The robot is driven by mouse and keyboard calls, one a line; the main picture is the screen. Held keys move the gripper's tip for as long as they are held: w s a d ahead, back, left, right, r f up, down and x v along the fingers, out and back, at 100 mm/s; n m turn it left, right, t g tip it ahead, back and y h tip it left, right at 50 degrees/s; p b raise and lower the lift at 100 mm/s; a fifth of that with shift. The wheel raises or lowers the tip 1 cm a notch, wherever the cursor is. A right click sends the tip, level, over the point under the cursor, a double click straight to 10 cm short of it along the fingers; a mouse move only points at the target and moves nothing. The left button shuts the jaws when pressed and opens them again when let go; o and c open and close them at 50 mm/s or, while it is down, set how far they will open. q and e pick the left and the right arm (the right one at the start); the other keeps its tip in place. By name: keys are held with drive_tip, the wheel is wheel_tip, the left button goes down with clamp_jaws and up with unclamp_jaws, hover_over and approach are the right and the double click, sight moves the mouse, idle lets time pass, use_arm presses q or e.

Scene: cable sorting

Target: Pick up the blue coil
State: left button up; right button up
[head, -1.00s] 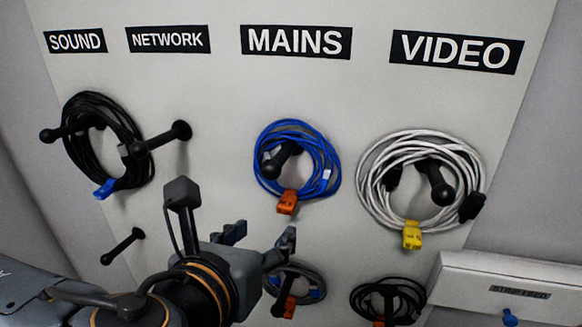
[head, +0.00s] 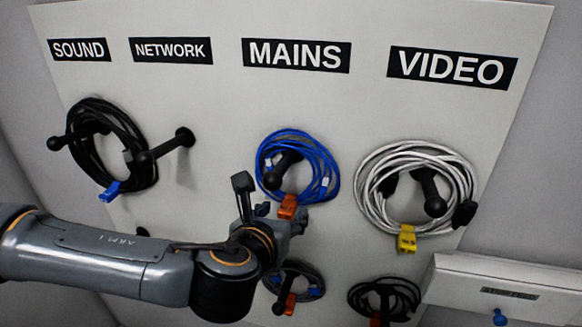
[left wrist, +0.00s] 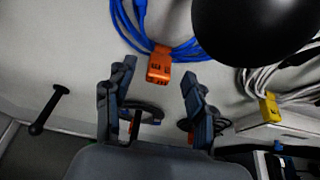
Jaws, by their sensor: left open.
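The blue coil (head: 328,168) hangs on a black peg (head: 274,180) under the MAINS label, with an orange tag (head: 287,208) at its bottom. My left gripper (head: 283,218) is just below the coil, near the tag. In the left wrist view, the left gripper (left wrist: 158,92) has its fingers spread apart with nothing held. There, the orange tag (left wrist: 159,66) shows between and beyond the fingertips, and the blue strands (left wrist: 192,50) lie above. Whether a finger touches the tag, I cannot tell. My right gripper is not in view.
A black coil (head: 80,155) hangs at left beside an empty NETWORK peg (head: 165,148). A white coil (head: 365,190) with a yellow tag hangs under VIDEO. Lower down hang a grey-and-blue coil (head: 315,285) and a dark coil (head: 412,292). A white box (head: 460,270) stands at lower right.

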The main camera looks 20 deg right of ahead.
use_arm(q)
drive_tip(key=shift+x, duration=1)
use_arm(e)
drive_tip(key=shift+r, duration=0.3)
use_arm(q)
drive_tip(key=shift+s, duration=0.1)
drive_tip(key=shift+c, duration=0.2)
drive_tip(key=c, duration=1.1)
drive_tip(key=shift+r, duration=0.1)
clamp_jaws()
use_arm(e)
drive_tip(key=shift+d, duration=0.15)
use_arm(q)
drive_tip(key=shift+a, duration=0.1)
